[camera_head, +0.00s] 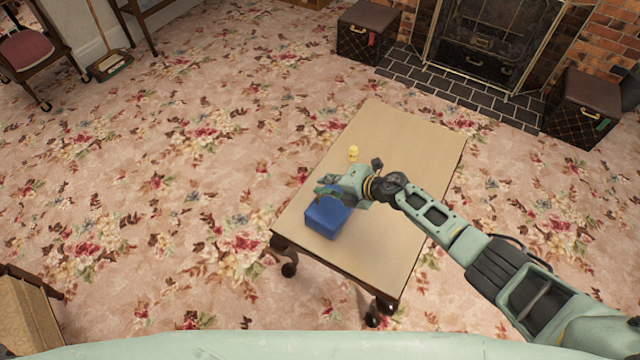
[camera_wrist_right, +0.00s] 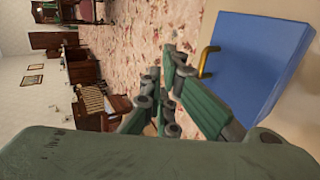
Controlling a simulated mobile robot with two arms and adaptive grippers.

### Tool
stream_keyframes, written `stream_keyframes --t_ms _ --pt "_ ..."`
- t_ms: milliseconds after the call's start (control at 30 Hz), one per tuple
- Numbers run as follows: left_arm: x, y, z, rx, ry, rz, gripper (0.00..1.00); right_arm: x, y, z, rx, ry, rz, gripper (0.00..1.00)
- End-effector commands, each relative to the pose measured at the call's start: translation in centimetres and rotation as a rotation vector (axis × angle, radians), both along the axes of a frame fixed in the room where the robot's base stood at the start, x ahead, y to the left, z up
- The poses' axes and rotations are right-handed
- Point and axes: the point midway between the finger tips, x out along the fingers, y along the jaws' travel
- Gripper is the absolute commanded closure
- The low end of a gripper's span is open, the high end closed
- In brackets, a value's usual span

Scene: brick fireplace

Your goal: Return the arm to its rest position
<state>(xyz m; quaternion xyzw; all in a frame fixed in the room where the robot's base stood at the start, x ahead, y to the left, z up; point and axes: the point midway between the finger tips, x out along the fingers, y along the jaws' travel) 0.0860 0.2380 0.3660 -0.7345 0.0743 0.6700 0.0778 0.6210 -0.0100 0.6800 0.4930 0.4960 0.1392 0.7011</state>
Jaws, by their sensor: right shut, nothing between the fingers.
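My right arm comes in from the lower right in the head view and reaches over a wooden table (camera_head: 405,150). My right gripper (camera_head: 325,190) is above the table, just over a blue box (camera_head: 326,218). In the right wrist view the gripper (camera_wrist_right: 165,85) is shut with nothing between its fingers. The blue box (camera_wrist_right: 262,65) stands beside the fingers there, with a small brass-coloured handle (camera_wrist_right: 207,62) on its side. I cannot tell whether the fingers touch it. My left gripper is not in view.
A small yellow object (camera_head: 353,153) lies on the table beyond the gripper. The table's far right part is bare. Two dark trunks (camera_head: 366,32) (camera_head: 580,108) flank the fireplace (camera_head: 490,40). A chair (camera_head: 28,55) stands at upper left. Floral carpet is open left of the table.

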Motion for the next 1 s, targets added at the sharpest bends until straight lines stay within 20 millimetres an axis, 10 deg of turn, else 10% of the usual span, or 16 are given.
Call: stream_keyframes --t_ms 300,767,1000 --pt "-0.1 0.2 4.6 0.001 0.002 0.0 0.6 -1.0 -1.2 6.7 -0.003 -0.001 0.002 1.0" --pt "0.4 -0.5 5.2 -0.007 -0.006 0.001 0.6 -1.4 -0.5 8.4 0.036 -0.006 -0.019 1.0" --pt "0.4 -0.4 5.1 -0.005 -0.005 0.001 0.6 -1.9 3.0 17.2 0.494 -0.038 -0.424 1.0"
